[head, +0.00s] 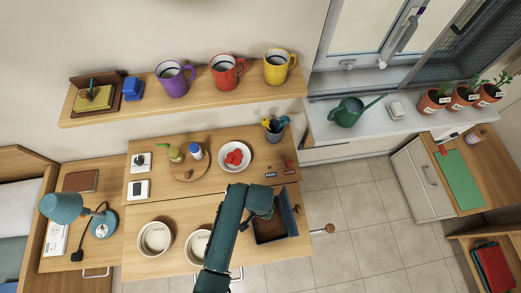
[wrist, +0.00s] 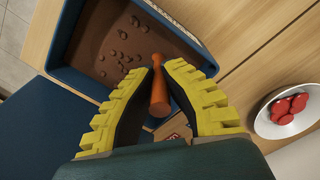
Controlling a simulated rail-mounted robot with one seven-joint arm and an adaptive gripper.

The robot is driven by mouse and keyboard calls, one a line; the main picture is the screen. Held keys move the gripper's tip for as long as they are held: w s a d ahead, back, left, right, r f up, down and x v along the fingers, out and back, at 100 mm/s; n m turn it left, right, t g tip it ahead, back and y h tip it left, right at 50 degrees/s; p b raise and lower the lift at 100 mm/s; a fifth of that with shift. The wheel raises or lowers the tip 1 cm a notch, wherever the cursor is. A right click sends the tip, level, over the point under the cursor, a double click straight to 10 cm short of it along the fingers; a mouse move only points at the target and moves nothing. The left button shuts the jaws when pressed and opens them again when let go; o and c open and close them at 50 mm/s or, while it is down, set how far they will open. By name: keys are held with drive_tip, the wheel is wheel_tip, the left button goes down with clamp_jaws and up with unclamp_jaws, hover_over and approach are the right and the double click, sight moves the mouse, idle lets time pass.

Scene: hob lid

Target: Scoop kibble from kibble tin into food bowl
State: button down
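The kibble tin (head: 284,232) is an open blue box with a brown inside, at the right end of the table. In the wrist view the tin (wrist: 68,42) holds scattered brown kibble (wrist: 125,50). My gripper (wrist: 158,72) is over the tin's near rim, its yellow-padded fingers closed around an orange-brown handle (wrist: 159,102). The handle looks like a scoop's; its scoop end cannot be made out. Two pale round bowls, one (head: 154,238) at left and one (head: 195,246) beside my arm, stand on the table front. Their labels are too small to read.
A white plate of red pieces (head: 236,157) sits behind my arm, also in the wrist view (wrist: 287,108). A round board with bottles (head: 190,168) is left of it. A blue lamp (head: 65,208) stands at far left. Floor is open to the right.

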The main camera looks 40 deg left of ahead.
drive_tip(key=shift+r, duration=0.1)
wheel_tip(320, 180, up, 13)
drive_tip(key=p, duration=1.3)
drive_tip(key=shift+p, duration=0.4)
